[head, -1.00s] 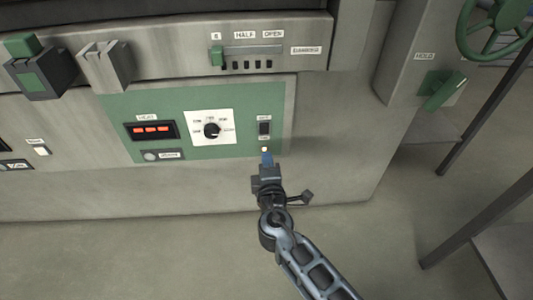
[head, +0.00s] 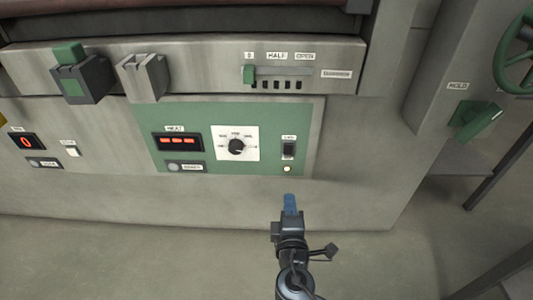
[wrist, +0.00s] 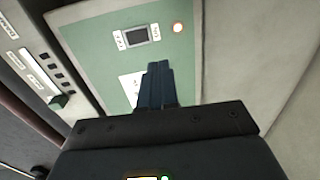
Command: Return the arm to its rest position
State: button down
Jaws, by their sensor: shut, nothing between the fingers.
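My gripper (head: 290,204) is in front of the grey machine, just below the green control panel. Its blue fingers are together with nothing between them, and they point up toward the panel. The fingers stand apart from the panel's rocker switch (head: 289,149) and the lit lamp (head: 287,169) below it. In the wrist view the shut fingers (wrist: 157,85) show in front of the green panel (wrist: 178,62), with the switch (wrist: 137,36) and the lit lamp (wrist: 178,28) beyond them.
The panel carries a red-lit heat display (head: 178,142) and a dial (head: 236,146). A damper slider (head: 249,74) sits above. A green mold handle (head: 476,121) and a green handwheel (head: 517,50) are at the right. The floor in front is clear.

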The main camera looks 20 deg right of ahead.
jog(key=s+d+m+g+y+p, duration=0.25)
jog(key=s+m+y+p, duration=0.25)
jog(key=s, duration=1.9)
jog(key=s+r+m+p, duration=0.2)
jog(key=s+r+m, duration=0.2)
jog(key=s+r, duration=0.4)
jog(key=s+d+r+m+t+p, duration=0.1)
jog(key=s+r+m, duration=0.4)
jog(key=r, duration=1)
jog(key=p+v, duration=0.1)
jog(key=v, duration=0.2)
jog(key=shift+s, duration=0.25)
